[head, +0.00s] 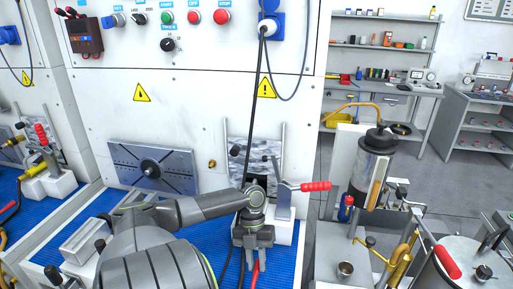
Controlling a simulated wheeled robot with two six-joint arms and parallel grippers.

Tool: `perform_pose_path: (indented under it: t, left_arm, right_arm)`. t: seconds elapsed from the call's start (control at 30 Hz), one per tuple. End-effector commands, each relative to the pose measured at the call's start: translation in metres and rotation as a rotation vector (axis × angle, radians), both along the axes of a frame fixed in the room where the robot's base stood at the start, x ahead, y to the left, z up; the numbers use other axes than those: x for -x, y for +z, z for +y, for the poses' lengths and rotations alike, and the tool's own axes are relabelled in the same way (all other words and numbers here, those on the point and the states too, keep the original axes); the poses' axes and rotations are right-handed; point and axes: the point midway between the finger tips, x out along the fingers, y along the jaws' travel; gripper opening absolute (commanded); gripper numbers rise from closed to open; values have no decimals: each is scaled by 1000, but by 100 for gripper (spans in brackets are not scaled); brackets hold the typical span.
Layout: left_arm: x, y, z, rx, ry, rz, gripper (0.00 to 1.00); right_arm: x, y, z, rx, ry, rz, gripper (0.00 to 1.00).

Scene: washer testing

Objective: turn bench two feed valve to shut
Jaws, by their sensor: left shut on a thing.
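My left gripper (253,260) points down over the front of the blue-matted bench, near the middle of the head view. It is shut on a red handle (256,271), which shows only in part below the jaws. This looks like the feed valve's lever, but the valve body is hidden by the gripper and the picture's lower edge, so I cannot tell its angle. My right gripper is not in view.
A toggle clamp with a red grip (315,186) stands just right of my gripper. A black cable (252,110) hangs from the panel past my wrist. A slotted grey plate (153,166) leans at the back. A metal cylinder (374,165) stands on the right.

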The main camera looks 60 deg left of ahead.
Motion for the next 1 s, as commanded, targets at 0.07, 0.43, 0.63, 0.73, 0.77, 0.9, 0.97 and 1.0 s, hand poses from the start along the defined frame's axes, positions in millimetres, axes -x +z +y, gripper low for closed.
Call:
perform_pose_path:
  t: [0.07,0.43,0.63,0.73,0.77,0.9,0.97,1.0]
  left_arm:
    - [-1,0,-1,2,-3,-3,22]
    - [0,0,-1,2,0,-1,42]
    - [-1,6,3,-1,-1,0,42]
    - [-3,16,8,-3,-1,-1,42]
    - [-3,20,10,-3,-1,-1,42]
    - [-7,42,20,-5,-2,-1,42]
    - [-8,52,24,-5,-2,-1,42]
    - [-9,59,27,-6,-1,0,42]
  right_arm:
    - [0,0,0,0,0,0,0]
    - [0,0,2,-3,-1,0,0]
    - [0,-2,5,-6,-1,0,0]
    - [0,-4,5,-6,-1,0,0]
    - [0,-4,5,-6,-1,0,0]
    - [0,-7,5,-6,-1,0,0]
    - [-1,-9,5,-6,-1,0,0]
    - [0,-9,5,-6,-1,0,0]
